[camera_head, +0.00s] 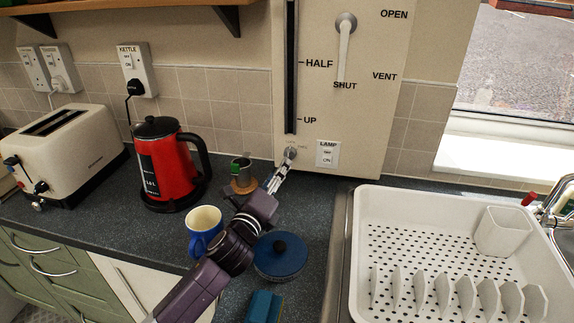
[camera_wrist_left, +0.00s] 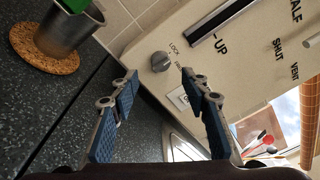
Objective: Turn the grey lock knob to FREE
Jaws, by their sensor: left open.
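The grey lock knob (camera_head: 291,152) is a small round knob low on the cream wall panel (camera_head: 352,118), just below the black slot. In the left wrist view the knob (camera_wrist_left: 161,62) lies ahead of and between my fingers, with LOCK and a partly hidden second label beside it. My left gripper (camera_head: 285,166) is open, its fingertips close to the knob in the head view. In the left wrist view the gripper (camera_wrist_left: 158,77) is empty, with a gap to the knob. My right gripper is not in view.
A lamp switch (camera_head: 327,153) is right of the knob. A metal cup on a cork coaster (camera_head: 243,185), a blue mug (camera_head: 204,228) and a blue lidded pot (camera_head: 280,256) stand near my arm. A red kettle (camera_head: 168,170) is left, a white dish rack (camera_head: 372,205) right.

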